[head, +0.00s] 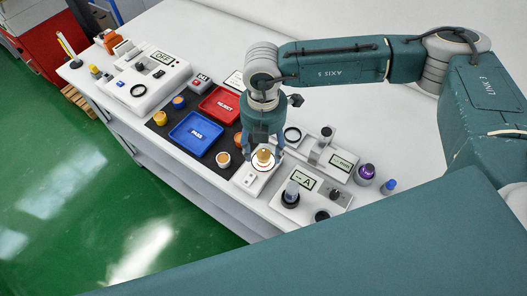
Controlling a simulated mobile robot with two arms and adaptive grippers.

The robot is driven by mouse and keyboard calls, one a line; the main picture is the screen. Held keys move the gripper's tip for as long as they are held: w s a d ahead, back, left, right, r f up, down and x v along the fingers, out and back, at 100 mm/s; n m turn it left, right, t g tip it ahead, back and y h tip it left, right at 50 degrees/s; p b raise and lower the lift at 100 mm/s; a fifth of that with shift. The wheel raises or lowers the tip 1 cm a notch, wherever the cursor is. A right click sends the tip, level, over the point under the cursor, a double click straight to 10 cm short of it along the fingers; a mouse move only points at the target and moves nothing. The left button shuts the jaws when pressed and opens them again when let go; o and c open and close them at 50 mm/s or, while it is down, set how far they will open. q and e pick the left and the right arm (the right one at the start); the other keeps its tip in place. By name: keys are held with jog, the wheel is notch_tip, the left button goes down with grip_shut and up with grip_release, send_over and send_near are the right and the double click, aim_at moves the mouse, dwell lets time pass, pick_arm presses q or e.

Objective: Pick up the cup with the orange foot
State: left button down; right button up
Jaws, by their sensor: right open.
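My right gripper (263,155) points down over a small white device (250,182), open. Its fingers stand on either side of a small gold-orange piece (264,157) on the device's pale round plate. Whether the fingers touch it cannot be told. A small cup with orange colouring (223,159) stands on the dark mat just left of the gripper. Two more orange-yellow cups, one at the mat's left edge (160,118) and one behind it (179,103), stand near the blue tray. Which cup has an orange foot is too small to tell. My left gripper is out of view.
The blue PASS tray (172,137) and red REJECT tray (234,117) lie on the dark mat. A device with a display (304,183), a purple-topped item (366,172) and a blue piece (389,186) stand right of the gripper. A white OFF unit (150,92) is at left.

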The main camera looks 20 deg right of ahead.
aim_at(264, 152)
notch_tip(264, 152, down, 2)
jog(key=shift+s+f+p, duration=0.1)
jog(key=shift+s+p, duration=0.05)
jog(key=shift+p, duration=0.2)
jog(key=shift+f, duration=0.45)
jog(key=shift+c, duration=0.7)
jog(key=c, duration=0.8)
jog(key=shift+c, duration=1.1)
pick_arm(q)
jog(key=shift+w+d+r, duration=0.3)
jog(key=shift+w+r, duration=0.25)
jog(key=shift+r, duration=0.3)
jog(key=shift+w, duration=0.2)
